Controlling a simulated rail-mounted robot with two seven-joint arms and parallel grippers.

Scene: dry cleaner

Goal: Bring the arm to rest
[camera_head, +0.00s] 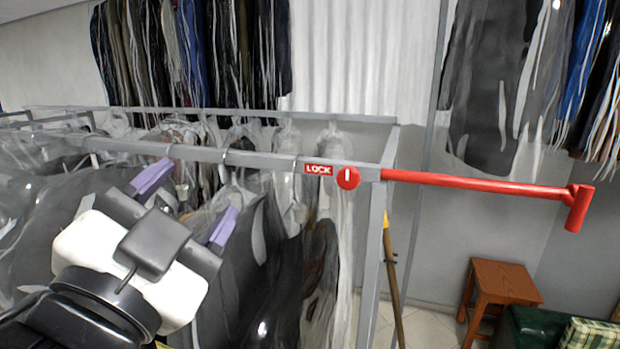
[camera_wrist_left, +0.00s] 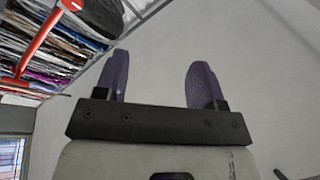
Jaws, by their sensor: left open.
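My left gripper (camera_head: 190,205) comes in from the lower left in the head view, in front of the rack of bagged clothes. Its two purple fingers are spread apart with nothing between them. In the left wrist view the gripper (camera_wrist_left: 158,85) is also open and empty, with a plain pale surface behind its fingers. I cannot tell whether the gripper touches the plastic bags near it. My right gripper is in neither view.
A grey metal rack (camera_head: 250,158) carries bagged garments. A red bar (camera_head: 470,181) juts right from its corner, beside a red LOCK sign (camera_head: 318,169). A wooden stool (camera_head: 500,283) stands at lower right. More clothes hang behind. Floor shows between rack and stool.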

